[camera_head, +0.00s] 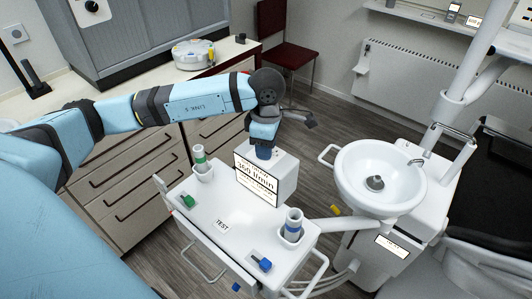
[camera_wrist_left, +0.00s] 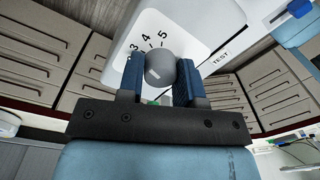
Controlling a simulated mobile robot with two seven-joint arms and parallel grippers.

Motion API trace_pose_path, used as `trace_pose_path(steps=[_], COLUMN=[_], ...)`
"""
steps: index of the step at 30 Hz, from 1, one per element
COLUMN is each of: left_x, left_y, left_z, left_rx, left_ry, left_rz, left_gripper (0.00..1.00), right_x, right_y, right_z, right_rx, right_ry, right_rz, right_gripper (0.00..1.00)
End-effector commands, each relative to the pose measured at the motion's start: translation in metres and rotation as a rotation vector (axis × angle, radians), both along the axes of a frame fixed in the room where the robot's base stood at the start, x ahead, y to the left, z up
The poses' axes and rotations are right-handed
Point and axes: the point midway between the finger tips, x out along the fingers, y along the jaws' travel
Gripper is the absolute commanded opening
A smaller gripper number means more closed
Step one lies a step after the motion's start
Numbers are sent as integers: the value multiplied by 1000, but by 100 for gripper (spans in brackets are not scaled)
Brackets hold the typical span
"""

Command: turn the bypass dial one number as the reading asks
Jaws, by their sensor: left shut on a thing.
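The bypass dial (camera_wrist_left: 161,68) is a round grey knob on a white plate (camera_wrist_left: 196,32) with the numbers 3, 4 and 5 visible. Other numbers are hidden, and I cannot tell which number the knob points to. My left gripper (camera_wrist_left: 162,80) has its blue fingers on both sides of the knob and is shut on it. In the head view my left gripper (camera_head: 263,152) reaches down onto the top of the white box, hiding the dial. The box's front display (camera_head: 257,180) reads about 360 l/min; its smaller lines are too small to read.
The box stands on a white cart (camera_head: 217,246) with a TEST label, a green-banded cylinder (camera_head: 200,158), a blue-banded cylinder (camera_head: 293,226), a green switch (camera_head: 187,201) and a blue switch (camera_head: 261,264). A white basin (camera_head: 381,170) stands right. Drawers (camera_head: 130,180) stand left.

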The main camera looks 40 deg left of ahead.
Motion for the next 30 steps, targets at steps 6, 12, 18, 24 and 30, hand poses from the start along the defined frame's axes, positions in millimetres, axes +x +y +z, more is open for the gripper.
trace_pose_path(steps=[6, 12, 18, 24, 30], left_x=[0, 0, 0, 0, 0], left_y=[0, -1, 0, 0, 0], left_z=[-3, -1, 0, 1, 1], left_rx=[0, -2, -1, -1, -1], left_ry=[-3, -2, 0, 0, 0], left_rz=[-121, -187, -210, -210, -209], left_gripper=[9, 9, 9, 9, 54], right_x=[0, 1, 1, 2, 2], right_y=[-2, -4, -4, -3, -3], right_z=[-24, -32, -32, -30, -29], right_rx=[-5, -6, -6, -4, -3], right_ry=[2, 0, -1, -5, -6], right_rz=[-2, -3, -3, -3, -2], right_gripper=[64, 64, 64, 64, 64])
